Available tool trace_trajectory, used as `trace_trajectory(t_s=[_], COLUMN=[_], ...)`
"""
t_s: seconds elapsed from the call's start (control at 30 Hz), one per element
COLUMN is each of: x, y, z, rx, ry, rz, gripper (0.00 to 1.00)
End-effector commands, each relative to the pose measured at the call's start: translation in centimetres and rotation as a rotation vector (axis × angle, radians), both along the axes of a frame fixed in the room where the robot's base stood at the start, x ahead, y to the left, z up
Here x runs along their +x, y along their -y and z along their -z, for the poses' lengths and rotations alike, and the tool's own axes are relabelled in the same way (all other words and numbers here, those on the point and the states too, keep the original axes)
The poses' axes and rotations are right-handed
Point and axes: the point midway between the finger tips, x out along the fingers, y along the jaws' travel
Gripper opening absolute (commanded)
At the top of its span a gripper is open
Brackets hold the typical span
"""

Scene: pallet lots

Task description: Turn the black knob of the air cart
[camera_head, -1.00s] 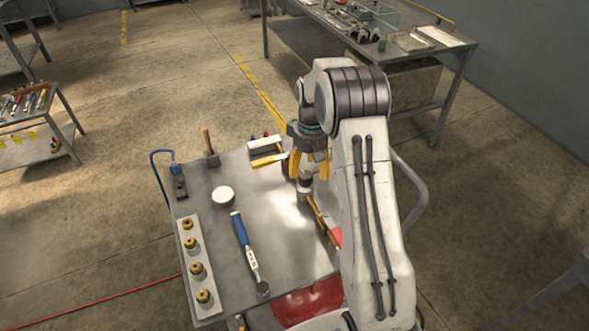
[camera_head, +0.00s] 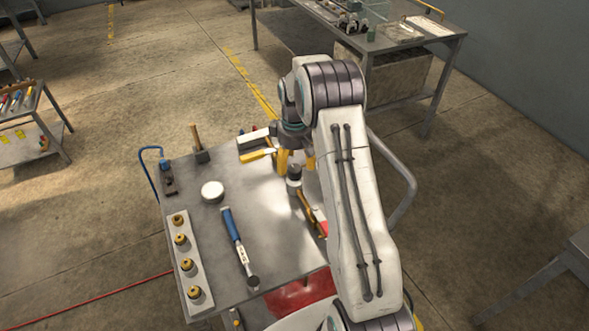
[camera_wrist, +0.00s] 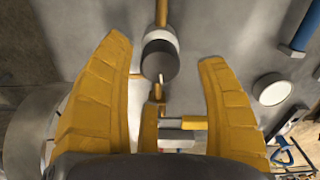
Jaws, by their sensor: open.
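The air cart (camera_head: 275,225) has a grey metal top with tools on it. The black knob (camera_head: 294,171) sits on a short pale body near the cart's right side. In the wrist view the black knob (camera_wrist: 160,62) is a dark round cap on a white collar, with a brass-coloured pipe above it. My gripper (camera_head: 296,164) is open, its yellow fingers pointing down over the knob. In the wrist view my gripper (camera_wrist: 163,52) has the knob between its fingertips, with a gap on each side. I cannot tell whether the fingertips are down at knob height.
A blue-handled tool (camera_head: 237,248), a white disc (camera_head: 212,192) and a strip with several brass fittings (camera_head: 195,265) lie on the cart's left half. A yellow-handled tool (camera_head: 257,155) lies at the back. A grey push handle (camera_head: 405,190) curves out right. Open floor lies left.

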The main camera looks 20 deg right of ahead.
Motion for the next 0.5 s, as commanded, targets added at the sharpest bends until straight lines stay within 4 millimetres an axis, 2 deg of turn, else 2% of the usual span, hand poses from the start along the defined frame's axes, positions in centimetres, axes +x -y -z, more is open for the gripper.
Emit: trace_trajectory(t_s=[0.23, 0.5], x=[0.0, 0.0], y=[0.0, 0.0], z=[2.5, 3.5], rx=[0.001, 0.0], ry=[-0.001, 0.001], rz=[0.001, 0.001], gripper=[0.67, 0.67])
